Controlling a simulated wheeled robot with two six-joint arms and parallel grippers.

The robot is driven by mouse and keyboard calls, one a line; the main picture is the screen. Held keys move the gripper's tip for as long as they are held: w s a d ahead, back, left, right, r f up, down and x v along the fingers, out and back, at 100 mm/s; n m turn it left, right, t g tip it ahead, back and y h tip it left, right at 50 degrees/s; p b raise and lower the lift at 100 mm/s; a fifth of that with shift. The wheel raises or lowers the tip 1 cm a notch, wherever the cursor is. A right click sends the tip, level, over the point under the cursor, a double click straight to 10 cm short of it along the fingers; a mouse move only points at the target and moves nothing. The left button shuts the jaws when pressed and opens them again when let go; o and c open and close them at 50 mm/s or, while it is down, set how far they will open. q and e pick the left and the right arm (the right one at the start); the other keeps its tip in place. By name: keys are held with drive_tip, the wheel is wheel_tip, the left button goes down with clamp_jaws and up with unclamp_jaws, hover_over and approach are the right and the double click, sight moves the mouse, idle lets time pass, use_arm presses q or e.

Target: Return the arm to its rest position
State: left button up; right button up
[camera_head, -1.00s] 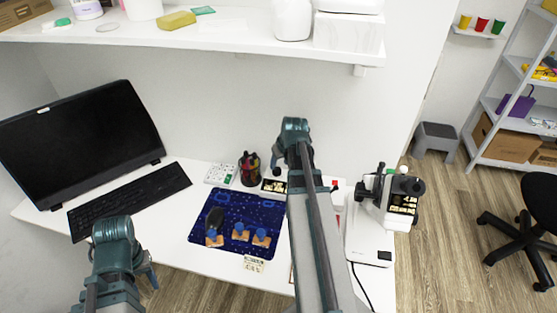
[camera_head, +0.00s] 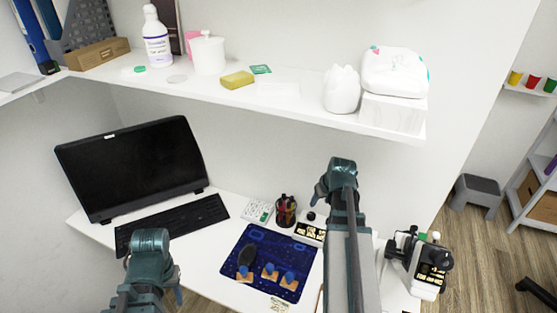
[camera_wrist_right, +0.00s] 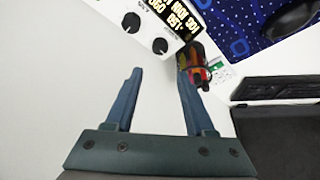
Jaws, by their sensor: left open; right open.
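My left arm rises at the lower left of the head view, and its gripper (camera_head: 177,292) is in front of the keyboard, its fingertips hard to make out. My right arm rises right of centre. Its gripper (camera_head: 320,190) is partly hidden by the arm and is above the desk near the pen cup (camera_head: 286,210). In the right wrist view the two fingers of the right gripper (camera_wrist_right: 158,75) stand apart with nothing between them. Beyond them are the white desk (camera_wrist_right: 90,100) and a device with knobs and a display (camera_wrist_right: 160,18).
A monitor (camera_head: 130,165) and keyboard (camera_head: 175,222) stand left. A blue mat (camera_head: 240,285) holds a mouse (camera_head: 247,255) and several blue-handled stamps (camera_head: 290,277). A white shelf (camera_head: 200,92) with bottles and boxes spans above the desk.

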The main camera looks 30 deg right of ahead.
drive_tip(key=s+a+n+g, duration=0.1)
drive_tip(key=s+a+n, duration=0.1)
drive_tip(key=a, duration=1.1)
drive_tip(key=s+a+f+n+g, duration=0.1)
drive_tip(key=s+a+n+g, duration=0.1)
drive_tip(key=a, duration=1.2)
drive_tip(key=s+a+n+g, duration=0.1)
drive_tip(key=s+a, duration=0.3)
drive_tip(key=a, duration=0.9)
drive_tip(key=shift+s+a+f+n+g, duration=0.3)
drive_tip(key=shift+a+n+g, duration=0.1)
drive_tip(key=shift+n, duration=0.2)
drive_tip(key=shift+d, duration=0.1)
